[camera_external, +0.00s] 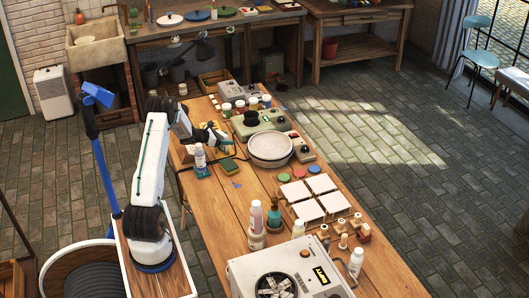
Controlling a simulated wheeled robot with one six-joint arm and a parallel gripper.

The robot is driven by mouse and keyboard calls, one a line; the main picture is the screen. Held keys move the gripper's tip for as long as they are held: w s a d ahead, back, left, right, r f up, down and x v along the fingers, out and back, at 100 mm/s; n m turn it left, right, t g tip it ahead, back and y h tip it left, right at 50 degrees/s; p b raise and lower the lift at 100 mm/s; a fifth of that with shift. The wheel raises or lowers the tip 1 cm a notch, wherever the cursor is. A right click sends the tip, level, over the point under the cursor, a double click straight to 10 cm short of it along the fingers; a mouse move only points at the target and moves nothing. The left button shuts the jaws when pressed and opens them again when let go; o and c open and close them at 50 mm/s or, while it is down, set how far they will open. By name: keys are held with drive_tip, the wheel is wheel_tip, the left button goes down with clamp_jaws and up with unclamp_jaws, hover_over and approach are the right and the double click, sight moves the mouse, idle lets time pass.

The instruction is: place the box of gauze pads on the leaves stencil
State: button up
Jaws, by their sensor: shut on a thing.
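My gripper (224,141) is at the end of my white arm, over the far left part of the long wooden table. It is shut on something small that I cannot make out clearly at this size. A small teal and white box-like thing (202,172) lies at the table's left edge, below the gripper in the picture, by a white bottle (200,158). I cannot tell whether it is the box of gauze pads. A flat blue piece (236,184) lies on the bare wood. Yellow flat pieces show around my gripper. I cannot tell which piece is the leaves stencil.
A sponge-like block (229,165) lies just below my gripper in the picture. A round pale turntable (270,147) stands to the right. White square tiles (309,200), bottles and a big white machine (288,268) fill the nearer table. Paint jars (239,106) stand beyond the gripper.

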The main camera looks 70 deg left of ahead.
drive_tip(key=shift+f, duration=0.3)
drive_tip(key=o, duration=0.9)
drive_tip(key=shift+o, duration=0.2)
drive_tip(key=shift+s+r, duration=0.1)
drive_tip(key=shift+r, duration=0.1)
drive_tip(key=v, duration=1.1)
drive_tip(key=shift+s, duration=0.4)
drive_tip(key=shift+r, duration=0.1)
